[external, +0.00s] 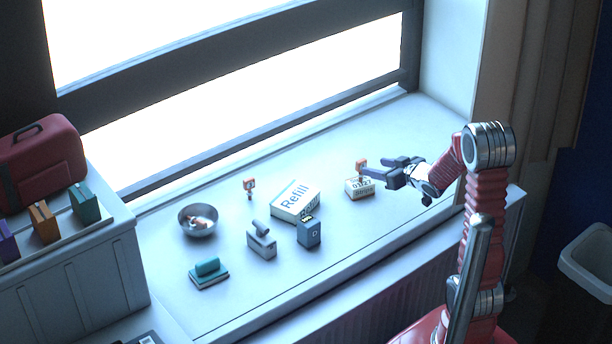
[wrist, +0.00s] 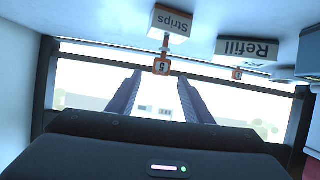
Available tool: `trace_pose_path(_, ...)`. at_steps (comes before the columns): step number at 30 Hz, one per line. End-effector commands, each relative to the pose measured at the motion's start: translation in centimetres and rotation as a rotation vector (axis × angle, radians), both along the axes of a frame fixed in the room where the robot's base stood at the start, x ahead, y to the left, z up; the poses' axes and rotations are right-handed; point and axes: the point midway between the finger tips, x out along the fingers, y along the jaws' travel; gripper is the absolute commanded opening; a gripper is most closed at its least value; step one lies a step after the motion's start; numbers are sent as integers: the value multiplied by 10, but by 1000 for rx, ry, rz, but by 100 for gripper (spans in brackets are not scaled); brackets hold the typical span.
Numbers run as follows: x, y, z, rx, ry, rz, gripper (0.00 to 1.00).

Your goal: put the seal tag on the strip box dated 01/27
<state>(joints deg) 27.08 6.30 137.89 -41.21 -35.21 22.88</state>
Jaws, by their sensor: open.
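A white strip box (external: 359,189) with an orange band stands on the sill; its date ends in /27, but the first digits are too small to read surely. It appears upside down in the wrist view, with "Strips" on it (wrist: 171,24). An orange-headed tag (external: 361,163) stands upright on this box; its head shows a 5 in the wrist view (wrist: 162,67). A similar tag (external: 250,184) stands left of the Refill box. My gripper (external: 374,168) is open and empty beside the strip box, its fingers pointing toward the tag on it. Contact is not visible.
The Refill box (external: 291,203) stands left of the strip box. The window borders the back; the front right sill is clear.

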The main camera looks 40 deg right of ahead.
Motion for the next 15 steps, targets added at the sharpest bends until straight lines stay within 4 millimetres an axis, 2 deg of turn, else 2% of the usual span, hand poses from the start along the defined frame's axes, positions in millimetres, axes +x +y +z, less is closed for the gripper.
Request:
trace_pose_path(8,-25,12,36,-80,103,-95,46)
trace_pose_path(15,-66,35,59,-99,221,-153,46)
